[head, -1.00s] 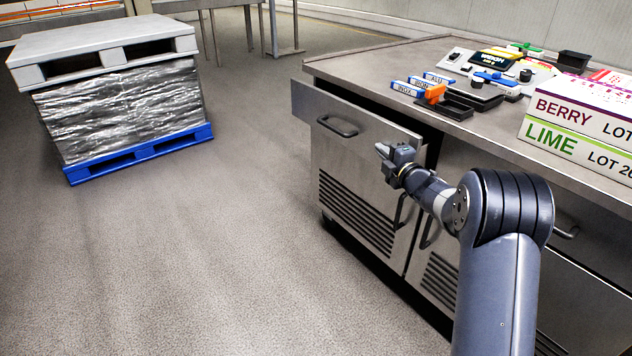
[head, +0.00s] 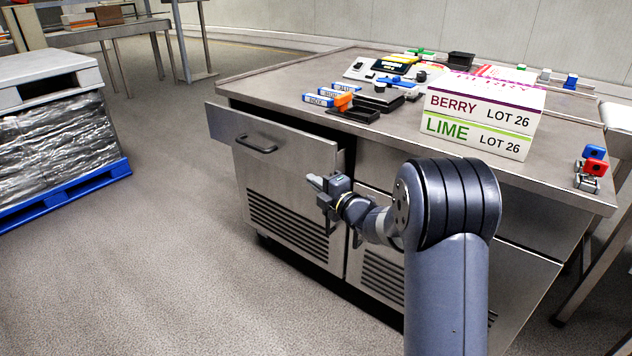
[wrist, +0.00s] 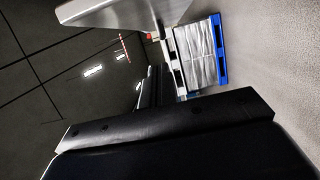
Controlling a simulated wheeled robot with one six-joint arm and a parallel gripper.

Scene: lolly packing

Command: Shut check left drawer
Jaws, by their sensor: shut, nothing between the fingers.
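The left drawer (head: 270,145) of the steel bench is pulled out. Its metal front, with a dark bar handle (head: 257,144), stands away from the bench, and a dark gap shows behind its top edge. My gripper (head: 316,183) is shut and empty. In the head view it appears just below the right end of the drawer front, pointing left; I cannot tell whether it touches. In the wrist view a pale metal panel at the top, probably the drawer front (wrist: 115,14), is close by. The fingers are not clear there.
The bench top (head: 262,88) carries lolly boxes (head: 480,115), small labelled blocks (head: 325,97) and a scale. Cupboard doors with vents (head: 290,225) lie under the drawer. A wrapped pallet (head: 60,140) stands at the left. The floor between is clear.

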